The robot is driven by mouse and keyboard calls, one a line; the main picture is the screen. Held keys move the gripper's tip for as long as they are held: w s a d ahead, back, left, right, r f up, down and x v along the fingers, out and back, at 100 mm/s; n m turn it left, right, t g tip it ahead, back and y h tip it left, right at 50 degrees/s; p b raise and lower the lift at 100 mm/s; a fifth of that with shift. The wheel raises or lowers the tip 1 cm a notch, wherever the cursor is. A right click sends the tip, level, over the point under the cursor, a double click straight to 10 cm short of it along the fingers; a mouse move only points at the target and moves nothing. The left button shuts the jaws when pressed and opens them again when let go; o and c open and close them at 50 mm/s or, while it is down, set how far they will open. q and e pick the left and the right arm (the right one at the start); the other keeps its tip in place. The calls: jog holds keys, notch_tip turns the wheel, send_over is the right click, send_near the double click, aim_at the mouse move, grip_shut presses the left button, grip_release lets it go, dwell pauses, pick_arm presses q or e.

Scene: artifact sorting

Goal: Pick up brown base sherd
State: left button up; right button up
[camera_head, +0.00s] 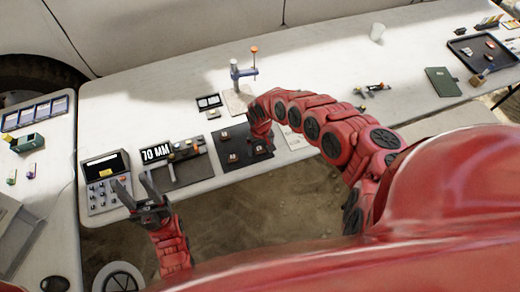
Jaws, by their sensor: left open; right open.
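A dark mat (243,136) lies near the table's front edge with several small brownish sherds on it. One sherd (225,134) is at its back left, one (233,157) at its front left, and one (260,150) at its right. They are too small for me to tell which is the brown base sherd. My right gripper (262,139) points down over the mat's right side, close to the right sherd; its fingers are mostly hidden by my arm.
A keypad device (104,182), a black "70 MM" display (156,153) and a measuring tool on a dark board (184,172) stand left of the mat. A dark tray (462,46) is far right.

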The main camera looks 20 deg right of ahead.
jog(key=shift+f, duration=0.5)
jog(key=shift+d, duration=0.1)
jog(key=shift+c, duration=0.3)
grip_shut()
jog(key=shift+r, duration=0.1)
